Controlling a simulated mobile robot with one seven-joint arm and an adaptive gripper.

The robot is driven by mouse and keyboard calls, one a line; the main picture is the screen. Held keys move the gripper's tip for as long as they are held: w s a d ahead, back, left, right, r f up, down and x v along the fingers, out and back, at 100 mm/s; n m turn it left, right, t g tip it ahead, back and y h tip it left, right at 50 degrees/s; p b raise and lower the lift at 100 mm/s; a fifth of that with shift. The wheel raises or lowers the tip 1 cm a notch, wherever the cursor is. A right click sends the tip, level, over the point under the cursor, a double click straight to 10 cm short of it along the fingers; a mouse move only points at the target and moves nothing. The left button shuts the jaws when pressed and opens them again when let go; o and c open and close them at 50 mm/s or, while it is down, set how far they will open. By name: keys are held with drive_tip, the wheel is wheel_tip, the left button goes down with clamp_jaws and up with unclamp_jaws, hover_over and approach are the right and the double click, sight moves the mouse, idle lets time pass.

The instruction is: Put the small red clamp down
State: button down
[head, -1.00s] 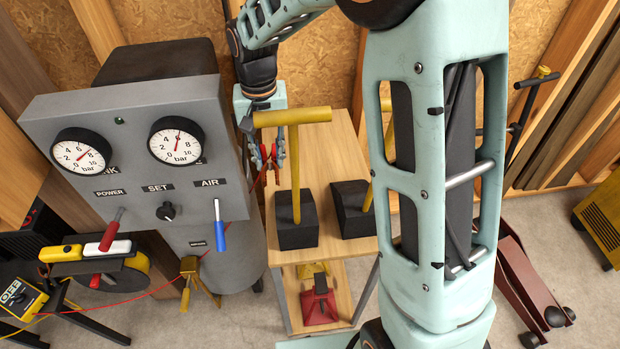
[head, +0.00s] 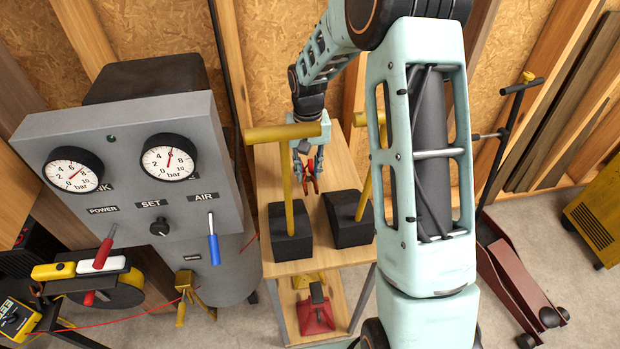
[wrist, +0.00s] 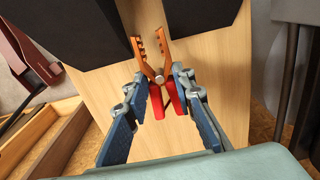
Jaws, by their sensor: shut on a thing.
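The small red clamp (wrist: 157,96) is between the fingers of my gripper (wrist: 165,100) in the wrist view. My gripper is shut on its red handles, and its orange-brown jaws point away from my gripper. In the head view the clamp (head: 311,183) hangs below my gripper (head: 307,168), over the wooden top of the bench (head: 338,160), behind the two black blocks. I cannot tell whether the clamp touches the wood.
Two black blocks with yellow T-handles stand on the bench, one on the left (head: 291,246) and one on the right (head: 349,228). A grey gauge panel (head: 130,215) stands to the left. A red jack (head: 316,312) sits on the lower shelf. Bare wood surrounds the clamp.

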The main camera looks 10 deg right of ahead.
sight(310, 173)
drive_tip(key=shift+w+d+f, duration=0.1)
drive_tip(key=shift+d+f, duration=0.05)
drive_tip(key=shift+f, duration=0.8)
drive_tip(key=shift+d+f, duration=0.15)
drive_tip(key=shift+f, duration=0.75)
drive_tip(key=shift+f, duration=0.15)
drive_tip(key=c, duration=1.6)
unclamp_jaws()
